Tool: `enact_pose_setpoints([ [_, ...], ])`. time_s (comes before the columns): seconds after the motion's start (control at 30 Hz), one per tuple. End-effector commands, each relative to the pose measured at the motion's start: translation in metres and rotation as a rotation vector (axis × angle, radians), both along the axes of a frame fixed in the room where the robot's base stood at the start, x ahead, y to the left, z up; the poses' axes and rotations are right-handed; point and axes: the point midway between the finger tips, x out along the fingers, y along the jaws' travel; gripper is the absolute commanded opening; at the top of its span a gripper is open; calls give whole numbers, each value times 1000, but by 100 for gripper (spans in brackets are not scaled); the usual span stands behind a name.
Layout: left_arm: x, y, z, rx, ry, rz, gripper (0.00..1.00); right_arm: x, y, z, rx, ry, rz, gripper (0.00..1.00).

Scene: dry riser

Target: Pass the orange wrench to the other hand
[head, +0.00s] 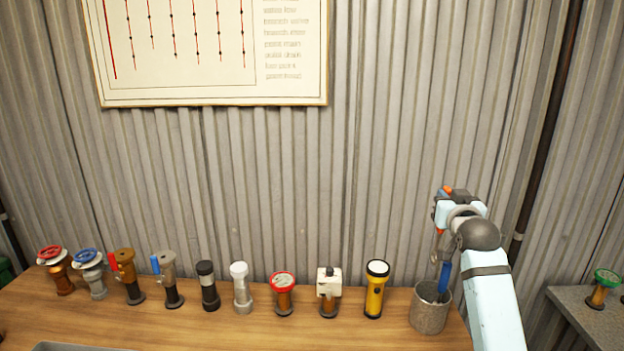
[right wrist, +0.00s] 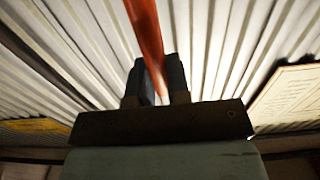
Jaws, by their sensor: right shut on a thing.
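My right gripper (head: 440,222) is raised above the grey cup at the right end of the bench. Its dark fingers also show in the right wrist view (right wrist: 157,80). They are shut on an orange-red bar, the orange wrench (right wrist: 146,32), which runs up out of the top of that view. In the head view only small orange-red bits show around the hand, and the wrench's ends cannot be made out. My left gripper is not in view.
The grey cup (head: 430,313) holds a blue-handled tool (head: 444,279). A yellow flashlight (head: 375,290) and a row of several valves and fittings (head: 209,287) line the wooden bench (head: 230,328). A corrugated wall (head: 390,140) stands behind. A side table (head: 592,318) is at far right.

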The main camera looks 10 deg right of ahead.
Motion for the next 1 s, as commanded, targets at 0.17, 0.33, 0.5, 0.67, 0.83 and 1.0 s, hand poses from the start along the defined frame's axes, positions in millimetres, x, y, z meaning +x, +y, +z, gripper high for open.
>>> enact_pose_setpoints([
  [0.17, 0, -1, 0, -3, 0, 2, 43, -17, 28, -22, 3, 4, 33, 0],
  [0.33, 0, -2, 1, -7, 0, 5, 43, -61, 83, -57, 4, 5, 100, 0],
  [0.5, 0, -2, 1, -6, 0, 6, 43, -114, 134, -81, 4, 2, 165, 0],
  [0.67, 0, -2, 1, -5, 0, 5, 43, -155, 165, -90, 4, 2, 204, 0],
  [0.83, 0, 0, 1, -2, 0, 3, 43, -189, 186, -93, 3, 1, 230, 0],
  [1.0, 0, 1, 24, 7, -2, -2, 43, -197, 190, -82, 1, 3, 231, 0],
])
